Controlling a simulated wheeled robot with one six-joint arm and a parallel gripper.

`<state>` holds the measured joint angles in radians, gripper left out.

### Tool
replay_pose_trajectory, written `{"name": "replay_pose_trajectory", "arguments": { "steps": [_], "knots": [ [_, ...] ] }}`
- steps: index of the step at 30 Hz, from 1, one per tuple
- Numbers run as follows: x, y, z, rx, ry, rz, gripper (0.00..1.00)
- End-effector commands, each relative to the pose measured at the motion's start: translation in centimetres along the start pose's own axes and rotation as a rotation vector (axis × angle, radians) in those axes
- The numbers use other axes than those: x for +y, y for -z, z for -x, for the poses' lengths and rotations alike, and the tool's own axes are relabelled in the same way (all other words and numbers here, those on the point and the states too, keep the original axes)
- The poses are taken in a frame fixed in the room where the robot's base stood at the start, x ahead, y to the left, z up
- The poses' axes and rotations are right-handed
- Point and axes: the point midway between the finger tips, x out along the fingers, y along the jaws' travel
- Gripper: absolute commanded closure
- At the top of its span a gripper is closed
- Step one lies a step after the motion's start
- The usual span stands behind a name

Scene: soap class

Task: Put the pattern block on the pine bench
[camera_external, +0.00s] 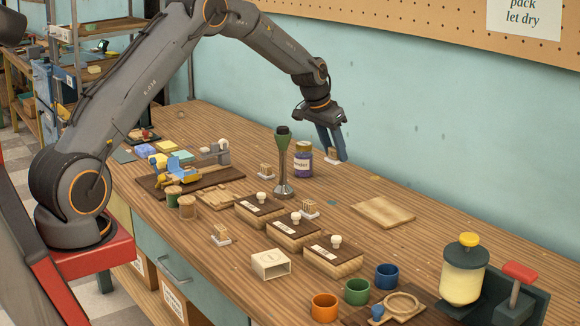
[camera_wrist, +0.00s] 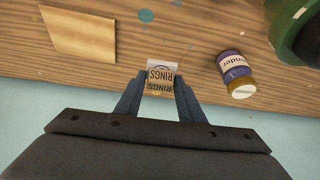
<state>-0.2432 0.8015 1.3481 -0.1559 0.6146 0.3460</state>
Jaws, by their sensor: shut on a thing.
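My gripper (camera_external: 337,155) is shut on a small wooden pattern block with a pale base. In the wrist view the gripper (camera_wrist: 158,95) has one finger on each side of the block (camera_wrist: 160,78), whose visible faces read "RINGS". In the external view the block (camera_external: 332,154) is partly hidden by the fingers. It is at the back edge of the wood-grained bench (camera_external: 350,180), right of a lavender jar (camera_external: 303,161). I cannot tell whether its base touches the bench top.
A bare pale board (camera_external: 383,211) lies to the right. Cups (camera_external: 357,291) and a yellow-topped dispenser (camera_external: 463,270) stand farther right.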

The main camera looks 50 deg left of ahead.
Motion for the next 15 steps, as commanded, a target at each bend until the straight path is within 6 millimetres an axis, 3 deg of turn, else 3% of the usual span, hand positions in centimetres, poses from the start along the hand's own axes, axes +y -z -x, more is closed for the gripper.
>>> {"name": "replay_pose_trajectory", "arguments": {
  "steps": [5, 14, 15],
  "knots": [
    [0.0, 0.2, 0.5, 0.001, 0.000, 0.000, 0.86],
    [0.0, 2.1, 5.0, 0.003, 0.001, -0.001, 0.86],
    [-0.8, 1.9, 5.0, -0.001, 0.004, 0.008, 0.86]
  ]
}}
